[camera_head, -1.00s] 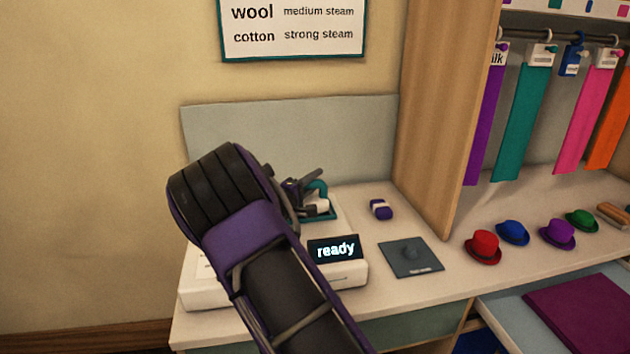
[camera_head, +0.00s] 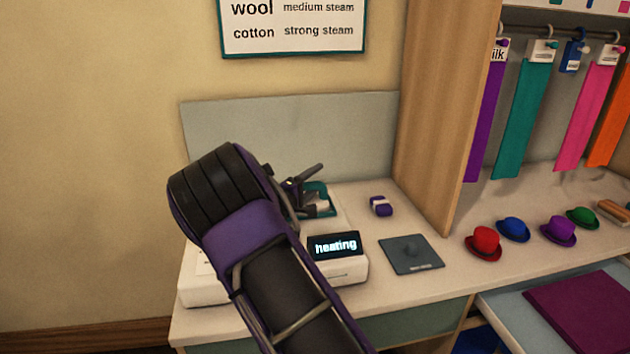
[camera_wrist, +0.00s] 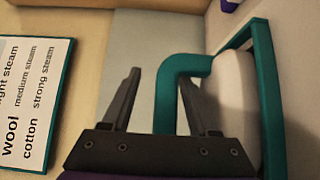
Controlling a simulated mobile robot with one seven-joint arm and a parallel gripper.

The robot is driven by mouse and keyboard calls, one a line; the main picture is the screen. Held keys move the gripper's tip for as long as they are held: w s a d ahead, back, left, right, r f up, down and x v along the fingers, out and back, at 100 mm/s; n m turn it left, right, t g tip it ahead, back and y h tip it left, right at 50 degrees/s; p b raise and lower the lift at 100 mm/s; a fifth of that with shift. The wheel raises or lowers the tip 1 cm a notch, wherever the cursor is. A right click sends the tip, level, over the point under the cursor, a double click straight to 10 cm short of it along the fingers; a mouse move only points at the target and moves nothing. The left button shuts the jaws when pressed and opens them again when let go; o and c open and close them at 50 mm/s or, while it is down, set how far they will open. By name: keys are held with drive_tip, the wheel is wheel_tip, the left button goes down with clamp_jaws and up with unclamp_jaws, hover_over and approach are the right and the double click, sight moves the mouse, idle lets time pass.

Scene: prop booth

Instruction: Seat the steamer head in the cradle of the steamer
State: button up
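The steamer (camera_head: 348,270) is a white unit at the table's left end; its dark display (camera_head: 335,245) reads "heating". The steamer head (camera_wrist: 233,85) is white with a bent teal handle (camera_wrist: 180,95). It lies within the teal frame of the cradle (camera_wrist: 265,75), which also shows in the head view (camera_head: 331,200). How deep the head sits is hard to tell. My gripper (camera_wrist: 163,88) is open, its fingers apart on either side of the handle, with the handle nearer the right finger. My arm hides part of the steamer in the head view.
A purple-and-white block (camera_head: 381,206) and a dark grey pad (camera_head: 411,253) lie to the right of the steamer. A grey back panel (camera_head: 290,135) stands behind. A wooden divider (camera_head: 435,110) and several small hats, such as the red one (camera_head: 484,244), are farther right.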

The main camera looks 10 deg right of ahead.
drive_tip(key=shift+a+f, duration=0.1)
drive_tip(key=v, duration=1.7)
drive_tip(key=shift+s+a+p, duration=0.1)
drive_tip(key=shift+s+p, duration=0.1)
drive_tip(key=shift+p, duration=0.2)
drive_tip(key=shift+r, duration=0.25)
